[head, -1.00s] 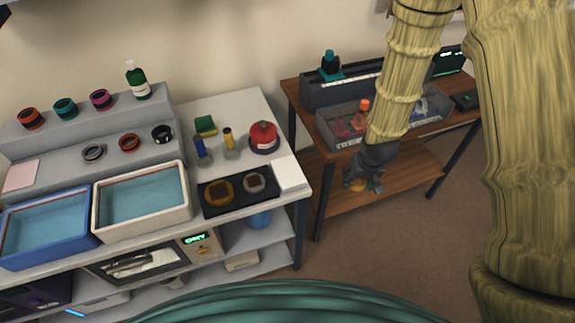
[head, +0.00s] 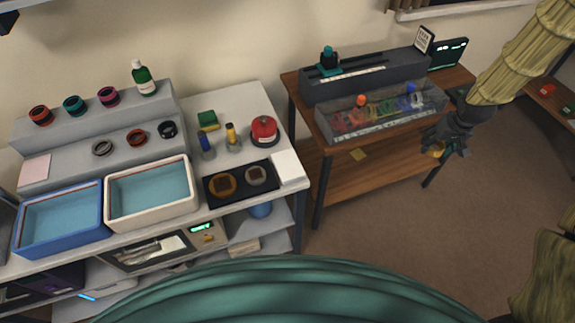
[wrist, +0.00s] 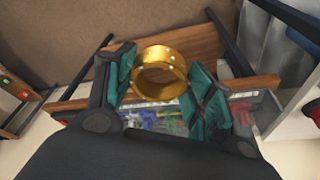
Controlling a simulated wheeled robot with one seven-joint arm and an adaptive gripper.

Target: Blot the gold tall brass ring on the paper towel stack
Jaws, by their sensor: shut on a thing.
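My gripper (head: 446,149) is shut on the gold tall brass ring (wrist: 160,74). In the wrist view the ring sits between the two teal-padded fingers, its open end facing the camera. In the head view only a small gold part of the ring (head: 438,150) shows below the dark fingers. The gripper hangs in the air in front of the right end of the wooden table. The paper towel stack is probably the white square pad (head: 287,168) at the right end of the grey bench, well to the left of my gripper.
A black mat (head: 240,196) with two round pieces lies beside the white pad. A red-topped pot (head: 264,131) and two small bottles stand behind it. White (head: 115,219) and blue (head: 22,243) basins are further left. A clear bin (head: 334,138) stands on the wooden table (head: 298,100).

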